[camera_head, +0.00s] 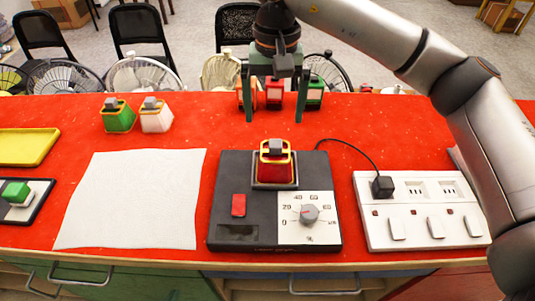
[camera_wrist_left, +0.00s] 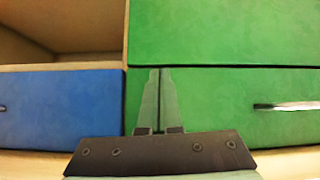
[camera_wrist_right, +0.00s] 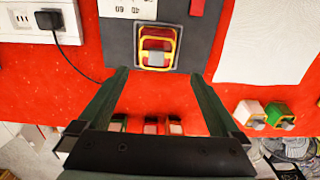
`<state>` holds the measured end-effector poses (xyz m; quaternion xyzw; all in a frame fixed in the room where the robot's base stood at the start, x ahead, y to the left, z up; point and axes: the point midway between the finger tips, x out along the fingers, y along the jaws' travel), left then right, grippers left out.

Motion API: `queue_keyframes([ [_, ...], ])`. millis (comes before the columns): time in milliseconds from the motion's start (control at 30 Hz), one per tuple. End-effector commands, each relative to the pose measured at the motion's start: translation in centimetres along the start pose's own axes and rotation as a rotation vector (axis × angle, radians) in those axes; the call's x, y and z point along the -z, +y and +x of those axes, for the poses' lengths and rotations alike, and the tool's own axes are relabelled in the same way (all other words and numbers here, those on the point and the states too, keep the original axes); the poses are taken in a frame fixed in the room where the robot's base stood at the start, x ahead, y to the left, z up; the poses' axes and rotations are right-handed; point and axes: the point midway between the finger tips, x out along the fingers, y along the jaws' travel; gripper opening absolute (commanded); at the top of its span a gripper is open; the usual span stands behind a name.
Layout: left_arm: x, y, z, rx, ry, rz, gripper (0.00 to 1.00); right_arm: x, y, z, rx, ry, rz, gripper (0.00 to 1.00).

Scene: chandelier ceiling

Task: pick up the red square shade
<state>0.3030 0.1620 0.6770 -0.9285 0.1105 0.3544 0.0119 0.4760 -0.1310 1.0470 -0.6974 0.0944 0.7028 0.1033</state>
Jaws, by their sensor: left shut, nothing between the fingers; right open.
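A red square shade (camera_head: 276,174) with a yellow rim and a grey top piece sits in a square socket on a black dial device (camera_head: 225,180). It also shows in the right wrist view (camera_wrist_right: 157,45), just beyond the fingertips. My right gripper (camera_head: 273,118) is open and empty, pointing down behind the shade, with its fingers apart from it. My left gripper (camera_wrist_left: 160,75) is shut and empty in front of a green drawer front, out of the head view.
Small red, green and orange-edged shades (camera_head: 274,95) stand at the table's back, partly behind my right gripper. Green (camera_head: 117,120) and white (camera_head: 156,122) shades stand left. A white sheet (camera_head: 130,200), yellow tray (camera_head: 28,146) and power strip (camera_head: 420,210) with cable lie on the red table.

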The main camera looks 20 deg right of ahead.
Motion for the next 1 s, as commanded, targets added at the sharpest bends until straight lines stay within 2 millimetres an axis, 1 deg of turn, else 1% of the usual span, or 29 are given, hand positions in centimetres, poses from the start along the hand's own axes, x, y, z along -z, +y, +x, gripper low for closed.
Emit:
queue_keyframes([
  [33,-0.1,0.1,0.3,-0.003,0.006,0.000,0.00,0.1,0.2,0.4,-0.009,0.006,-0.001,1.00],
  [167,-0.2,0.6,-0.1,-0.011,0.000,-0.001,0.00,0.2,0.5,1.6,-0.019,0.004,0.000,1.00],
  [300,-1.0,0.8,-0.5,-0.014,-0.018,-0.005,0.00,0.1,0.5,4.1,-0.018,0.003,-0.001,1.00],
  [433,-1.4,0.8,-0.6,-0.014,-0.027,-0.006,0.00,0.2,0.5,6.2,-0.016,0.003,-0.001,1.00],
  [667,-1.6,0.4,-0.6,-0.006,-0.030,-0.005,0.00,0.2,0.5,8.0,-0.014,0.004,-0.001,1.00],
  [900,-1.2,-0.2,-0.9,0.007,-0.026,-0.005,0.00,0.2,0.7,11.5,-0.014,0.003,0.000,1.00],
  [1000,-1.1,-0.2,-0.9,0.008,-0.025,-0.004,0.00,0.2,0.7,12.3,-0.013,0.004,0.000,1.00],
])
